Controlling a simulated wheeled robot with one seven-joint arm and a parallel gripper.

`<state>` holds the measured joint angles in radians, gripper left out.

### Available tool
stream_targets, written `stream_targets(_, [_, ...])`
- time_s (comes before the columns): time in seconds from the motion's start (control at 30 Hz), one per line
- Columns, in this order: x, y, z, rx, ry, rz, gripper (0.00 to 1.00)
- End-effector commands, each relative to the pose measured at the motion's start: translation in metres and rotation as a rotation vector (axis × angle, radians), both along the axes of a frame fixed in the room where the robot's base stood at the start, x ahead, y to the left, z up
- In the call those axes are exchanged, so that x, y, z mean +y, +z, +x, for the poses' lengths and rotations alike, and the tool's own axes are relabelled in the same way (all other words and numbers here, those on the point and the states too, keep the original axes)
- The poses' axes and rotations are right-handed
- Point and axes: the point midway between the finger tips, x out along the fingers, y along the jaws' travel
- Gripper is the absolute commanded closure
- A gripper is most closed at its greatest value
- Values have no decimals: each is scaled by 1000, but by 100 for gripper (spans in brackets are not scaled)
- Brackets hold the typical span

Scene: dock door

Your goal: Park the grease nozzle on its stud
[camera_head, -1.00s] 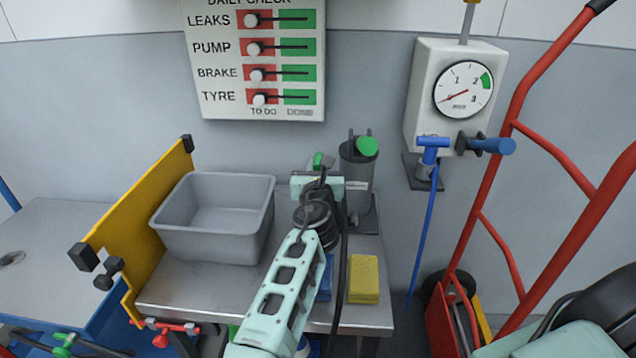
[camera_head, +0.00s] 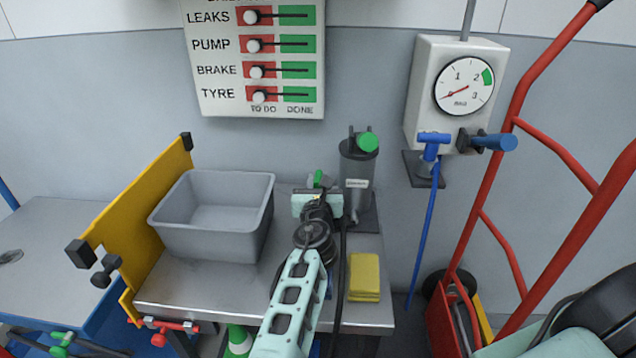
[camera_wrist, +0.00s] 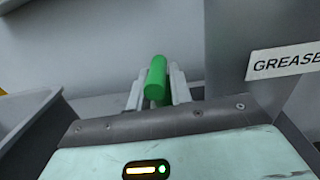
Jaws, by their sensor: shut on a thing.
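The grease nozzle shows as a green grip (camera_wrist: 156,78) between my fingers in the wrist view, and as a small green piece (camera_head: 318,178) in the head view. My gripper (camera_head: 317,188) is shut on it, above the back of the metal bench, just left of the grey grease canister (camera_head: 357,168). The canister has a green cap and stands at the right in the wrist view, with its GREASE label (camera_wrist: 285,61). A black hose (camera_head: 342,260) runs down beside my arm. The nozzle's tip is hidden, and I cannot make out the stud.
A grey bin (camera_head: 213,240) stands left of my gripper, beside a yellow panel (camera_head: 150,220). A yellow sponge (camera_head: 364,277) lies at the bench's right. A gauge box (camera_head: 455,95) is on the wall, with a red hand truck (camera_head: 510,150) at right.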

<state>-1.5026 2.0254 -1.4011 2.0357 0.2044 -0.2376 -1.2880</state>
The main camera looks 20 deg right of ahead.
Motion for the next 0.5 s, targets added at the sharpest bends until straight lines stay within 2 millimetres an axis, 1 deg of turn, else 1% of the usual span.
stream_targets(0.1, [0,-4,0,-1,0,0,100])
stream_targets(0.2, [0,-3,0,-1,0,0,100])
stream_targets(0.23, [0,-3,0,0,0,-1,71])
stream_targets(0.27, [0,-3,0,0,0,-1,62])
stream_targets(0.3, [0,-3,0,0,0,-1,57])
stream_targets(0.5, [0,-3,0,0,0,-1,57])
